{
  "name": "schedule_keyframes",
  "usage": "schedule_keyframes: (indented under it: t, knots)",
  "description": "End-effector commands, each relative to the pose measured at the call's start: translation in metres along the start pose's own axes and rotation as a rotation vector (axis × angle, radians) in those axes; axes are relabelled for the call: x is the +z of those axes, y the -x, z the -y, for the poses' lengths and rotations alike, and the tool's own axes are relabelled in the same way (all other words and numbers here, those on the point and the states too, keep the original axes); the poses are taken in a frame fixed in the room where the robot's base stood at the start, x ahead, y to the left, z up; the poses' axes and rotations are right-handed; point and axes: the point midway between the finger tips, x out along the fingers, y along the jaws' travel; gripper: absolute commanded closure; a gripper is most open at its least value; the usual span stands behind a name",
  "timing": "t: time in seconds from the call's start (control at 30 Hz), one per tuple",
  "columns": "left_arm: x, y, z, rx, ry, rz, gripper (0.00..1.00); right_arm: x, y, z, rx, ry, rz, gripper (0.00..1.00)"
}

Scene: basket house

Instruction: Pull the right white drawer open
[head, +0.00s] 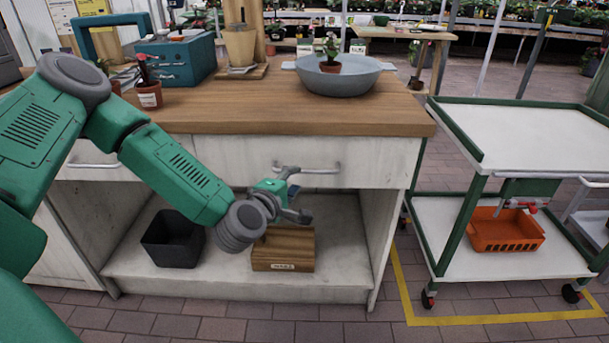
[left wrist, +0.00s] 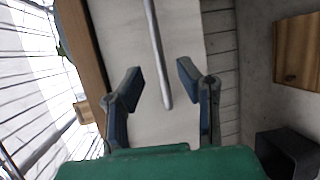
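The right white drawer (head: 240,158) is in the front of the wood-topped counter, under its right half. It looks shut, flush with the counter front. Its grey bar handle (head: 325,169) runs level across the drawer front; the left part is partly covered by my gripper. My left gripper (head: 296,193) is just in front of and below the handle. In the left wrist view, my left gripper (left wrist: 161,76) is open and empty, its two fingers apart. The handle (left wrist: 154,40) shows between and beyond the fingertips; I cannot tell whether they touch it. My right gripper is not in view.
A left drawer (head: 82,160) is partly behind my arm. The shelf below holds a dark bin (head: 172,241) and a wooden box (head: 284,249). A bowl (head: 338,76), a potted plant (head: 149,94) and a teal toolbox (head: 180,60) stand on top. A cart (head: 535,135) stands right.

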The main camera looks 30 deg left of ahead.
Motion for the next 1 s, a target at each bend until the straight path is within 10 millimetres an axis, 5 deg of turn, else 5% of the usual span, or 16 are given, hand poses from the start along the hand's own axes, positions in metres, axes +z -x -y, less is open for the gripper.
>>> schedule_keyframes:
  t: [0.3, 0.73, 0.83, 1.0]
  knots:
    - [-0.002, -0.052, 0.002, 0.000, 0.002, 0.000, 0.69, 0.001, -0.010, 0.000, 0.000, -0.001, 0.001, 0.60]
    - [0.000, -0.061, 0.000, -0.001, 0.001, 0.002, 0.69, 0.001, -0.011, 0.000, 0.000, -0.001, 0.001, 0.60]
    - [0.000, -0.061, 0.000, -0.001, 0.001, 0.002, 1.00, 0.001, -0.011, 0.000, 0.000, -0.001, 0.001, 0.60]
    - [-0.001, -0.061, 0.001, -0.003, 0.001, 0.002, 1.00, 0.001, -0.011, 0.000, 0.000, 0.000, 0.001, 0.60]
